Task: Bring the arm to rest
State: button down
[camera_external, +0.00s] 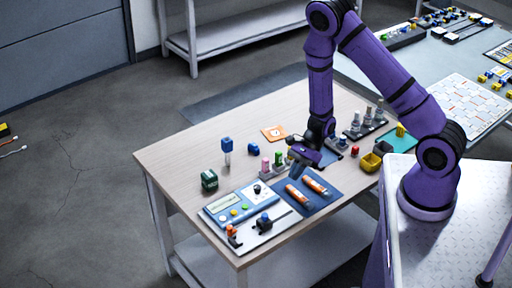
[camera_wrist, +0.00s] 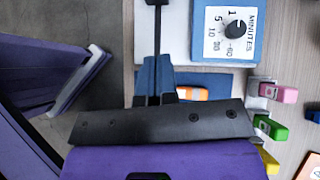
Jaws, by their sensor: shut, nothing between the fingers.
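My purple arm reaches over the wooden table (camera_external: 180,152) in the external view, bent at the elbow. My gripper (camera_external: 294,172) hangs low over the table, above the edge of a blue mat (camera_external: 325,201) with two orange cylinders (camera_external: 314,185). An orange piece (camera_wrist: 192,94) shows partly behind the gripper plate.
A minutes dial (camera_wrist: 235,30) is right of the fingers. Pink (camera_wrist: 285,94) and green (camera_wrist: 270,127) pieces stand nearby. The table's left end is clear.

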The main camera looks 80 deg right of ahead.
jog(key=s+a+r+n+g, duration=0.1)
jog(key=a+r+n, duration=0.3)
jog(key=r, duration=0.4)
jog(key=a+r+n+g, duration=0.1)
jog(key=a+r+n, duration=0.35)
jog(key=r, duration=0.45)
jog(key=s+a+r+n+g, duration=0.1)
jog(key=a+r+n, duration=0.25)
jog(key=r, duration=0.45)
jog(key=s+a+r+n+t+h, duration=0.2)
jog(key=s+r+n+h, duration=0.5)
jog(key=s+r+n, duration=0.6)
jog(key=s+r+t, duration=0.1)
jog(key=s+r, duration=0.3)
jog(key=s, duration=0.1)
jog(key=shift+a+r, duration=0.3)
jog(key=shift+a, duration=0.1)
dwell(0.4)
